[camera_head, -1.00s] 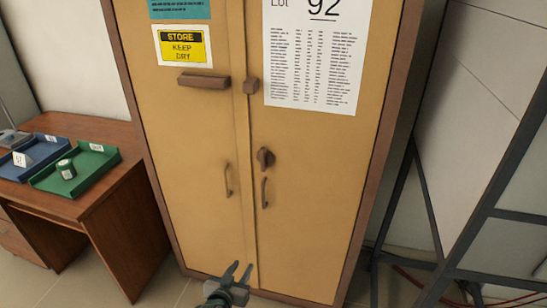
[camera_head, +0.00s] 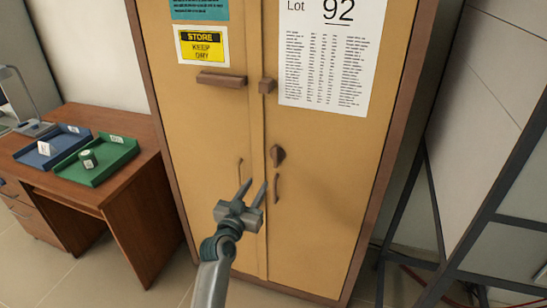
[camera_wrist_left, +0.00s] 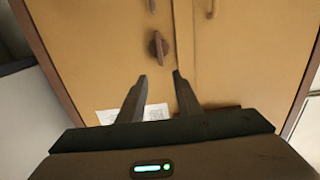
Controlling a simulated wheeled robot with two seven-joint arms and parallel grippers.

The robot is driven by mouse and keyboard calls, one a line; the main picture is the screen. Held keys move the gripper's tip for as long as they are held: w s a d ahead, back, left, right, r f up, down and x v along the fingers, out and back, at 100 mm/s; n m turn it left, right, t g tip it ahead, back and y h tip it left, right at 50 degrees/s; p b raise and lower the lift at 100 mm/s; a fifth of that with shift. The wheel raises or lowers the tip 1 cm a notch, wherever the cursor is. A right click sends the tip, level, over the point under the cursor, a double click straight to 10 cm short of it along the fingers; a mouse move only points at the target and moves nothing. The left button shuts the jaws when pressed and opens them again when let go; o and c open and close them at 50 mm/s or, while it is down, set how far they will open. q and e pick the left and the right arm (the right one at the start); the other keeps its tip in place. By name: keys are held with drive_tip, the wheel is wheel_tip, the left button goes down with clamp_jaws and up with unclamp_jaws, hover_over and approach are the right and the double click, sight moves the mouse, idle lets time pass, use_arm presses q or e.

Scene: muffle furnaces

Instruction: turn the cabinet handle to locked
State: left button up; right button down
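The tan two-door cabinet (camera_head: 330,215) stands upright with its doors shut. A small dark brown turning handle (camera_head: 277,155) sits on the right door near the seam; it also shows in the left wrist view (camera_wrist_left: 158,47), ahead of the fingers. Below it is a slim pull handle (camera_head: 276,188), with another (camera_head: 240,171) on the left door. My left gripper (camera_head: 254,187) is open and empty, its fingers pointing up, below the turning handle in the head view. The left wrist view shows it (camera_wrist_left: 159,77) apart from the handle. My right gripper is out of view.
A brown bar (camera_head: 221,80) and small block (camera_head: 267,86) sit higher on the doors. A wooden desk (camera_head: 120,205) with blue (camera_head: 58,139) and green (camera_head: 108,162) trays stands at left. Dark metal framing (camera_head: 490,205) stands at right.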

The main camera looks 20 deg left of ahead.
sight(275, 154)
use_arm(q)
drive_tip(key=w, duration=0.5)
drive_tip(key=w+p, duration=0.1)
drive_tip(key=w, duration=0.9)
drive_tip(key=shift+w+d+p, duration=0.25)
drive_tip(key=shift+w+p, duration=0.05)
drive_tip(key=shift+p, duration=0.1)
drive_tip(key=shift+w, duration=0.75)
clamp_jaws()
